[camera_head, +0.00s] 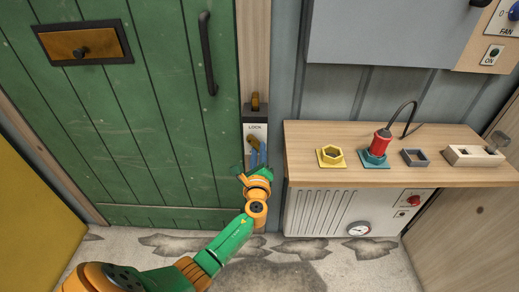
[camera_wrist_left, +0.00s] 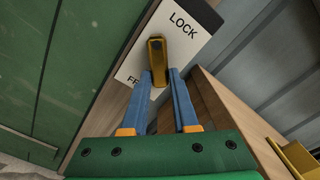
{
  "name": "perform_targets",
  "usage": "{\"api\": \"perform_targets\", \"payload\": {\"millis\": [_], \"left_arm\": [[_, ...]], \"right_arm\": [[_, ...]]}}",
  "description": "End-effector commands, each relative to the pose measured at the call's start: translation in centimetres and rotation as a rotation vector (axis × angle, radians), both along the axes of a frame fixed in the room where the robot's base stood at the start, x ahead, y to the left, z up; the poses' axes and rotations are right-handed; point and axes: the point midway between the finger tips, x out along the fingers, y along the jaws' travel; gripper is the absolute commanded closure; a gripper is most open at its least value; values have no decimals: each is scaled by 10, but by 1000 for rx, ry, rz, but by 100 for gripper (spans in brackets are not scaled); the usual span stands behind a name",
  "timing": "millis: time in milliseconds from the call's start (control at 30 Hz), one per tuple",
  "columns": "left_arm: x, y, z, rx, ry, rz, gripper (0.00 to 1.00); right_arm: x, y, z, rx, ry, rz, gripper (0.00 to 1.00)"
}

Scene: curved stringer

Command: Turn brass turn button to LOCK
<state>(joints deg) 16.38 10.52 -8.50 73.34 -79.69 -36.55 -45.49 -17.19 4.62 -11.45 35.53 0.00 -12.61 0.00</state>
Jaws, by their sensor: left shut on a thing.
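The brass turn button (camera_head: 252,141) is on a white plate (camera_head: 249,130) marked LOCK, beside the green door. In the left wrist view the button (camera_wrist_left: 157,48) has its rounded end below the word LOCK, and its body runs down between my blue fingers. The lower word on the plate (camera_wrist_left: 136,66) is partly hidden, with only "FR" readable. My left gripper (camera_head: 258,154) reaches the button from below; in the wrist view its fingers (camera_wrist_left: 163,80) stand on either side of the button, shut on it. The fingers hide part of the button. My right gripper is not in view.
The green door (camera_head: 160,120) with a black handle (camera_head: 207,55) is at left. Another brass piece (camera_head: 255,101) sits above the plate.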

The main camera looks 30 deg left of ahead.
Motion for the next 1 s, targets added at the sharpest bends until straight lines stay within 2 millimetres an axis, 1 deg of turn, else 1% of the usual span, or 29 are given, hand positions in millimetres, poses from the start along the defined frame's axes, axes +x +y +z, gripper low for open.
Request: {"api": "perform_targets", "payload": {"millis": [33, 500, 800, 1000], "left_arm": [[0, 1, 1, 38, 23, 0, 100], [-3, 6, -1, 400, 243, 1, 100], [-5, 9, -2, 555, 339, 1, 100], [-5, 9, -2, 612, 372, 2, 100]], "right_arm": [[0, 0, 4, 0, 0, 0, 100], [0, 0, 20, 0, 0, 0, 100], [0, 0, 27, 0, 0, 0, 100], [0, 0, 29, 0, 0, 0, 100]]}}
